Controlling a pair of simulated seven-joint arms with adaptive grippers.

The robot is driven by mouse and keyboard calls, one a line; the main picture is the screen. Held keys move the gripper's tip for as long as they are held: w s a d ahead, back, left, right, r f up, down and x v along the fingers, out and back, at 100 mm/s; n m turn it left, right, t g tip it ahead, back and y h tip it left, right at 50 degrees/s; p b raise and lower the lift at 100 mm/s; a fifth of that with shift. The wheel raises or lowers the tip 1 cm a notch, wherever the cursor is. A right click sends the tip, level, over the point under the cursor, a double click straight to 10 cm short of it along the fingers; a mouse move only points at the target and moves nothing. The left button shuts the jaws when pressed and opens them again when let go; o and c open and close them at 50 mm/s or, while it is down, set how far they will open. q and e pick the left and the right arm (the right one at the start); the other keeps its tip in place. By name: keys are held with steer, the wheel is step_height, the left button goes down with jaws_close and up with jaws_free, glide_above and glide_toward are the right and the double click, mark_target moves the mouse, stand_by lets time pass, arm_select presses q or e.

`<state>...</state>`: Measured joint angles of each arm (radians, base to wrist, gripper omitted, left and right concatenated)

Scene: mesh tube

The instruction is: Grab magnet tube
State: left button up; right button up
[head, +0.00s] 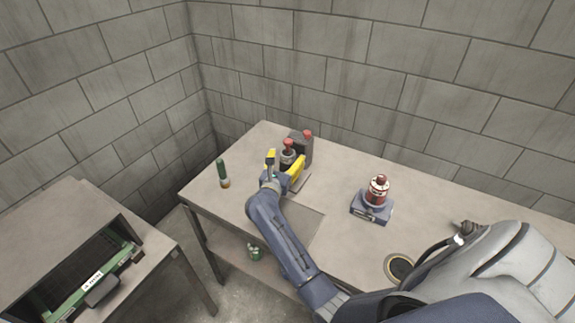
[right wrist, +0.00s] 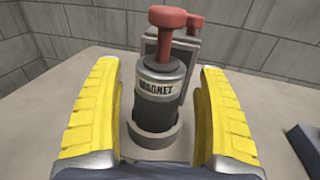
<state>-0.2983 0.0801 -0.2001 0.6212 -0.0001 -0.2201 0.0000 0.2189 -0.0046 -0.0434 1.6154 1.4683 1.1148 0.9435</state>
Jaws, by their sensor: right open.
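The magnet tube (right wrist: 158,88) is a dark cylinder with a grey top, a red handle and a "MAGNET" label. It stands upright in a round grey holder (right wrist: 153,140); in the head view the tube (head: 288,152) is partly hidden by my gripper. My right gripper (head: 284,165) is open, with its yellow fingers on either side of the tube. In the right wrist view the gripper (right wrist: 160,100) shows gaps between both fingers and the tube. My left gripper is not in view.
A grey block (head: 304,146) with a red knob stands right behind the tube. A green tube (head: 222,174) stands to the left. A red device (head: 377,190) on a blue-grey base stands to the right. A round hole (head: 400,267) lies nearer. Block walls close the back.

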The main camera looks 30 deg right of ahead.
steer(key=shift+w+d, duration=0.45)
steer(key=shift+d, duration=0.05)
steer(key=shift+c, duration=0.3)
steer(key=c, duration=1.4)
